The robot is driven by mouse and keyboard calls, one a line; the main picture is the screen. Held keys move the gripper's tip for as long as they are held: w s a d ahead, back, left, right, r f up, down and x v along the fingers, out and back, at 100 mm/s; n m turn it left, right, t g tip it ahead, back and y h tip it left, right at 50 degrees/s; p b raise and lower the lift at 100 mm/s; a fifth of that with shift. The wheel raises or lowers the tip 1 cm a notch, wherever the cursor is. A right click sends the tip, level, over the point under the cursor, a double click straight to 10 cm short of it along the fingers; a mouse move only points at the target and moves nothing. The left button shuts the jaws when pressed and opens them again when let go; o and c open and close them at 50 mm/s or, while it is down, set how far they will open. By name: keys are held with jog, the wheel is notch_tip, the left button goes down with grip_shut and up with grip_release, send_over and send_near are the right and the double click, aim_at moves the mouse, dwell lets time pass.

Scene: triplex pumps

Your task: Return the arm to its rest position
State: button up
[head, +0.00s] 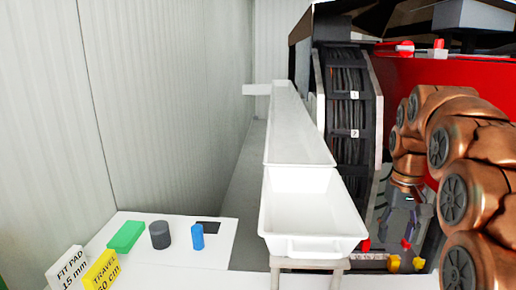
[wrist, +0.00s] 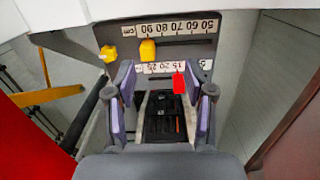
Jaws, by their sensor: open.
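My gripper (head: 408,238) hangs from my copper-coloured arm at the right of the head view, pointing down in front of the red machine. In the wrist view my gripper (wrist: 165,85) has its two purple-lined fingers spread apart, with nothing held between them. Beyond the fingers is a grey scale panel (wrist: 190,50) with number strips. It carries a yellow marker (wrist: 147,50), a second yellow marker (wrist: 108,53) and a red marker (wrist: 180,83). The red marker appears near the right finger; I cannot tell whether they touch.
A white tray (head: 312,243) stands left of my arm, with a long white trough behind it. A white table (head: 215,257) holds a green block (head: 126,236), a grey cylinder (head: 160,235), a blue cylinder (head: 197,237) and signs. The red machine (head: 425,75) stands close behind my arm.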

jog(key=shift+g, duration=0.4)
jog(key=s+a, duration=0.2)
jog(key=s, duration=0.2)
jog(key=s+a+f+p, duration=0.1)
jog(key=s+a, duration=0.2)
jog(key=s, duration=0.2)
jog(key=s+a+f+p, duration=0.1)
jog(key=s+a, duration=0.2)
jog(key=s, duration=0.2)
jog(key=shift+f, duration=0.15)
jog(key=s+a+f, duration=0.3)
jog(key=s+f, duration=0.1)
jog(key=s, duration=0.4)
jog(key=s+a+f+n, duration=0.1)
jog(key=s+a+f, duration=0.2)
jog(key=s, duration=0.5)
jog(key=shift+s+f, duration=0.15)
jog(key=shift+f, duration=0.25)
